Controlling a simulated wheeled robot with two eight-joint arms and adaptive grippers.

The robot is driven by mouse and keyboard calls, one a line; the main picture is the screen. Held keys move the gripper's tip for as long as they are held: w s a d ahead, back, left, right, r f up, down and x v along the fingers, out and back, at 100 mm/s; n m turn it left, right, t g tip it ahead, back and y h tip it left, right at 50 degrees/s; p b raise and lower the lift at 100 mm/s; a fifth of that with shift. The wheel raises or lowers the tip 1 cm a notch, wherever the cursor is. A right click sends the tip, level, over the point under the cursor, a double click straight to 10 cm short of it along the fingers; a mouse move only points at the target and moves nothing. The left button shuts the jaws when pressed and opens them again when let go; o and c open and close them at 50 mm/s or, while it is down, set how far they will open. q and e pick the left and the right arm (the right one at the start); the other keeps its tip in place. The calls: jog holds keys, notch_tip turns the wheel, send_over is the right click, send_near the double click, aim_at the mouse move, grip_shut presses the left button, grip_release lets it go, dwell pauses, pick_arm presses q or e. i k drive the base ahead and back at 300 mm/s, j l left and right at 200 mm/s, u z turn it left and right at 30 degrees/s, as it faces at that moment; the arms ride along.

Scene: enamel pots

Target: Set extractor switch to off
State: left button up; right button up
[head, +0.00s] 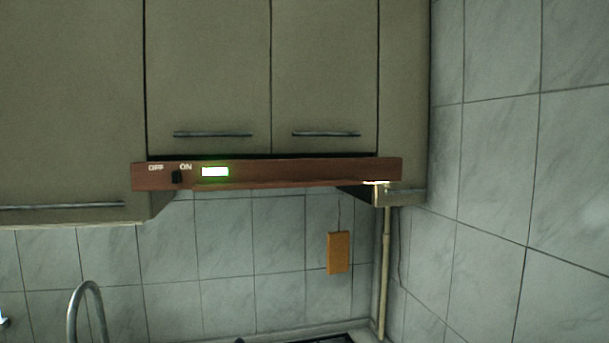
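The extractor hood (300,173) is a reddish-brown strip under the upper cabinets. Its small black switch (177,177) is at the left end of the front, just below the white OFF and ON labels. The switch is nearer to the ON label (186,167) than to the OFF label (155,168). A rectangular indicator (215,171) to its right glows white with a green edge. Neither of my grippers can be made out in the head view.
Olive-grey cabinets (207,70) with bar handles are above and left of the hood. A curved metal tap (88,293) rises at lower left. An orange-brown board (338,253) hangs on the tiled wall below the hood. A vertical pipe (385,265) stands in the corner. The space before the switch looks clear.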

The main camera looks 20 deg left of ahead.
aim_at(175, 174)
jog(key=j+u, duration=0.2)
jog(key=u, duration=0.2)
jog(key=j+u, duration=0.2)
jog(key=u, duration=0.15)
jog(key=j+u, duration=0.2)
jog(key=u, duration=0.2)
